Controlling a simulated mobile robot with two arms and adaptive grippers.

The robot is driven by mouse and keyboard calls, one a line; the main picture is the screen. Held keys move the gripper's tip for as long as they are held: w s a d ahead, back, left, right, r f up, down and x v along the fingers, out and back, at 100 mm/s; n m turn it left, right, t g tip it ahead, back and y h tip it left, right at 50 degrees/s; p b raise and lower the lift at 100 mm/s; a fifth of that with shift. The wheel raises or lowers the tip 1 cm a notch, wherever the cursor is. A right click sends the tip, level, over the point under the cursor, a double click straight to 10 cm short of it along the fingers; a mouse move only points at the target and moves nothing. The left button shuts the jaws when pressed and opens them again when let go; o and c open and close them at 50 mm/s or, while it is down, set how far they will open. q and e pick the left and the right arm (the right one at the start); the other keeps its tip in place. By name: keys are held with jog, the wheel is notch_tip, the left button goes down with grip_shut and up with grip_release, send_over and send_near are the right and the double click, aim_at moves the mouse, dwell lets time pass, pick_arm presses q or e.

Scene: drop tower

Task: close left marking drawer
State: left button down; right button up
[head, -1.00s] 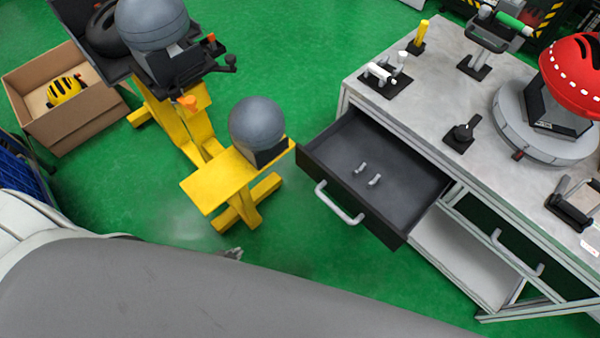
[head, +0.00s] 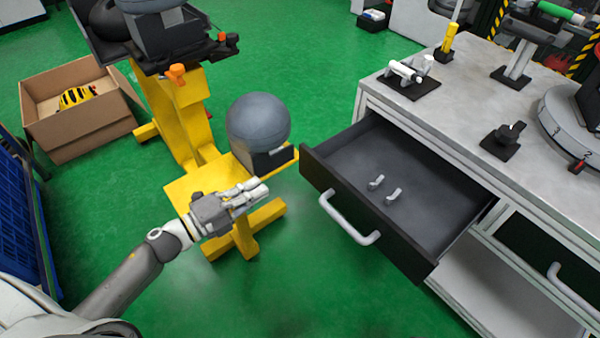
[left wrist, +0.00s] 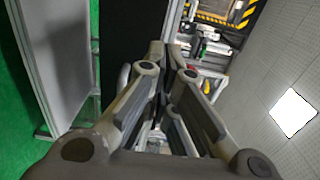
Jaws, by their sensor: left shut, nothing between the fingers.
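The left marking drawer (head: 355,200) is dark grey with a pale bar handle (head: 347,218). It is pulled well out of the metal workbench (head: 440,135), and two small white hook-like pieces (head: 385,188) lie in it. My left gripper (head: 262,190) is shut and empty. In the head view it shows left of the drawer front, in front of the yellow stand, apart from the handle. In the left wrist view my left gripper's fingers (left wrist: 170,62) point towards a dark panel, probably the drawer front. My right gripper is not in view.
A yellow stand (head: 185,190) with a grey dome (head: 258,120) stands left of the drawer. A cardboard box (head: 80,130) holds a yellow helmet. A second drawer handle (head: 572,290) shows at the right. Green floor is free between stand and bench.

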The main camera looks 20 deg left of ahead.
aim_at(311, 156)
pick_arm(q)
jog(key=x, duration=1.3)
jog(key=shift+r, duration=0.1)
jog(key=shift+w+d, duration=0.35)
jog(key=shift+w, duration=0.05)
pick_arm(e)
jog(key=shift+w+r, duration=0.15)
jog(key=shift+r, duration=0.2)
